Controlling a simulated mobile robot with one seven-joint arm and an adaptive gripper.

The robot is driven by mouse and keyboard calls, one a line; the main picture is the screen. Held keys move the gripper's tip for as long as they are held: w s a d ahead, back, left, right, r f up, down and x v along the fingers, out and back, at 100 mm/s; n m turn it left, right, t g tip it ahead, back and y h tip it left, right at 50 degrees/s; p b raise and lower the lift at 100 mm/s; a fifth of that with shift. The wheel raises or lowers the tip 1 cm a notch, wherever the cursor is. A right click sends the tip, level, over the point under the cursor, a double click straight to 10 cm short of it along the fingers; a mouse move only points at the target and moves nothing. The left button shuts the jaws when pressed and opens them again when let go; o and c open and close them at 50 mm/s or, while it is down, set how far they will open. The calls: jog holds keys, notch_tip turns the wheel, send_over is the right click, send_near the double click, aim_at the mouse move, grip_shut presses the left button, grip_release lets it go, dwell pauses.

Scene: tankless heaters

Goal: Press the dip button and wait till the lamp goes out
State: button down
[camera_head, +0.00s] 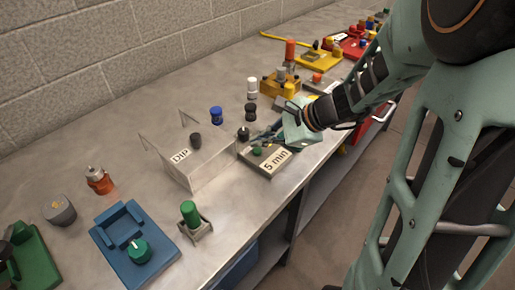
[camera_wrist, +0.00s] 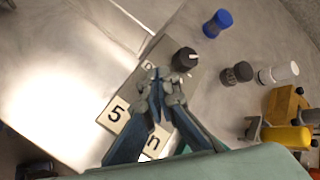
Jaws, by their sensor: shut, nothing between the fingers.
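A grey box labelled "5 min" (camera_head: 270,168) stands on the steel bench, with a small green button (camera_head: 257,151) on its top. A black knob (camera_head: 243,132) is at its back left corner; it also shows in the wrist view (camera_wrist: 186,58). My gripper (camera_head: 252,137) is shut and empty, low over this box. In the wrist view its fingertips (camera_wrist: 160,88) cover the middle of the box and hide the green button; I cannot tell whether they touch it. Left of the box is a clear-walled tank labelled DIP (camera_head: 181,157). I cannot make out a lit lamp.
A dark cylinder (camera_head: 195,140) is at the tank. Blue (camera_head: 216,115), black (camera_head: 252,111) and white (camera_head: 252,87) cylinders stand behind the box. A yellow fixture (camera_head: 279,84) is farther back. A green-topped holder (camera_head: 190,213) and blue fixture (camera_head: 136,246) stand in front.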

aim_at(260, 151)
notch_tip(260, 151, up, 5)
jog(key=p, duration=0.4)
dwell(0.8)
